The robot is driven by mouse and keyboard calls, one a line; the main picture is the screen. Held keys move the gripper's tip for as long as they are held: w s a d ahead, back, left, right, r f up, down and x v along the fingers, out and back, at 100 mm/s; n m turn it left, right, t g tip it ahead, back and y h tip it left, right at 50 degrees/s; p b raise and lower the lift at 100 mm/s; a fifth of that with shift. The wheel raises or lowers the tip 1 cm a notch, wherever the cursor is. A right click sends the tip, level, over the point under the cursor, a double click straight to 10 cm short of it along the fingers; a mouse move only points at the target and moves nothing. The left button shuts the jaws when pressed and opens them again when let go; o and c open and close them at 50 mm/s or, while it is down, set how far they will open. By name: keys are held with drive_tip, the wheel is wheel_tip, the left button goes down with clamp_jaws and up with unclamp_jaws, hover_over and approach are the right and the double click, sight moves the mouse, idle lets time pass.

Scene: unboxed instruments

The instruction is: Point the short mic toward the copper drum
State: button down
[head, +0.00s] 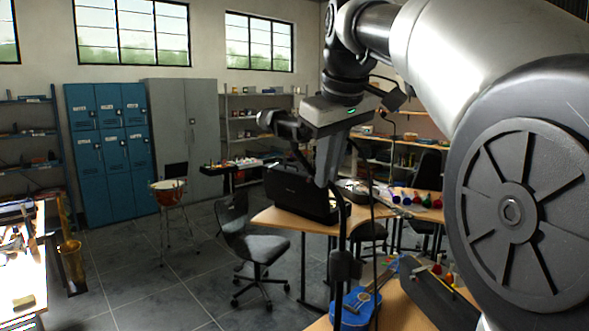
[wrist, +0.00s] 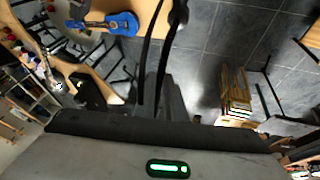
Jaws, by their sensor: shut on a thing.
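The copper drum (head: 170,192) stands on a thin-legged stand at the left in the head view, with open floor around it. My gripper (head: 325,172) hangs right of centre, pointing down, its grey finger in front of a black case. A black mic-like piece (head: 278,122) sticks out left beside the gripper, its rounded end toward the drum's side; I take it for the short mic. Dark thin stems run down from there to a black stand (head: 345,265). Dark curved stems (wrist: 152,55) also show in the wrist view. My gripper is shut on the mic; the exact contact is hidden.
A table with the open black case (head: 298,195) stands behind the gripper. A blue guitar (head: 355,308) lies on the near table. An office chair (head: 256,250) stands between the drum and the tables. Blue lockers (head: 108,150) line the back wall.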

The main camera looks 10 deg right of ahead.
drive_tip(key=shift+r+m+p, duration=0.1)
drive_tip(key=shift+m+p, duration=0.25)
drive_tip(key=shift+m, duration=0.05)
drive_tip(key=shift+w+d, duration=0.1)
drive_tip(key=shift+d, duration=0.05)
drive_tip(key=c, duration=1.8)
unclamp_jaws()
drive_tip(key=p+v, duration=0.3)
drive_tip(key=v, duration=1.4)
drive_tip(key=shift+a+r, duration=0.1)
drive_tip(key=shift+a, duration=0.2)
